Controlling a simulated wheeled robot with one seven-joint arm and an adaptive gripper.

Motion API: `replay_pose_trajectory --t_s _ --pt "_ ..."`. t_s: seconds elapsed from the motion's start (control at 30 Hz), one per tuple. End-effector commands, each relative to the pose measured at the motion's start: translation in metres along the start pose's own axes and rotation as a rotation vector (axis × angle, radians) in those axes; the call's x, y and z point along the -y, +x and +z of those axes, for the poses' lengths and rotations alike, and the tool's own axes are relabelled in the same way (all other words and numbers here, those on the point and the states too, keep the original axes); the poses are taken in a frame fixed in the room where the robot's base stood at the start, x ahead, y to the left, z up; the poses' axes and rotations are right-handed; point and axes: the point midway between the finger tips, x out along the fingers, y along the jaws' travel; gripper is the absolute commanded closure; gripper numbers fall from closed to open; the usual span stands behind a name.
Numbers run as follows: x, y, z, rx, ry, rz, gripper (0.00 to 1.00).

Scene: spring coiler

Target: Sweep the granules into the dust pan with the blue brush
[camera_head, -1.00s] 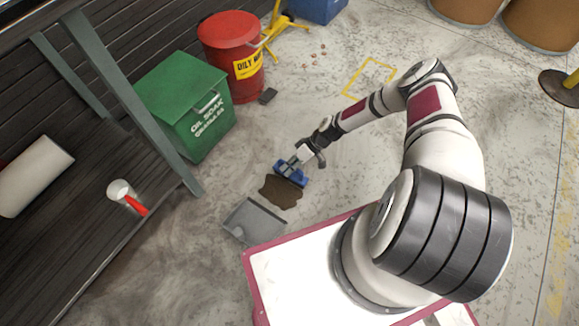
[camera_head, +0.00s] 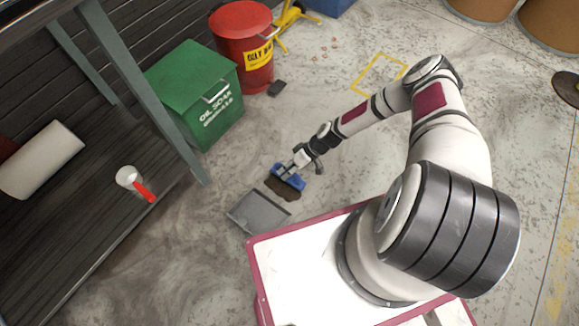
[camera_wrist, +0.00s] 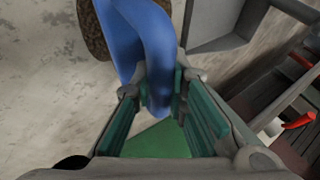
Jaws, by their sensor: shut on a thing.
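The blue brush (camera_head: 287,178) is in my gripper (camera_head: 297,164), low over the floor; its blue handle (camera_wrist: 150,45) runs between the finger pads in the wrist view. My gripper (camera_wrist: 163,95) is shut on it. The brown granules (camera_head: 282,190) lie in a dark patch at the brush's front edge, partly hidden by it; part of the patch (camera_wrist: 92,30) shows behind the handle in the wrist view. The grey dust pan (camera_head: 258,212) lies flat on the floor just below and left of the patch, and also shows at the top of the wrist view (camera_wrist: 222,22).
A green oil-soak bin (camera_head: 196,90) and a red oily-waste can (camera_head: 243,48) stand at the back left. Open floor lies right of my arm.

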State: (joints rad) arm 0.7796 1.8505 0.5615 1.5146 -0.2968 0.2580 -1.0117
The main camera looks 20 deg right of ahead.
Motion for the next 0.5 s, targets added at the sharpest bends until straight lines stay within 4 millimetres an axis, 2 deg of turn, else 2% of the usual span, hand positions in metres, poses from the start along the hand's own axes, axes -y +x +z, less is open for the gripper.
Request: replay_pose_trajectory --t_s 0.13,0.5 --pt "0.011 0.007 0.003 0.001 0.0 -0.002 1.0" --pt "0.024 0.014 0.007 0.002 0.0 -0.002 1.0"
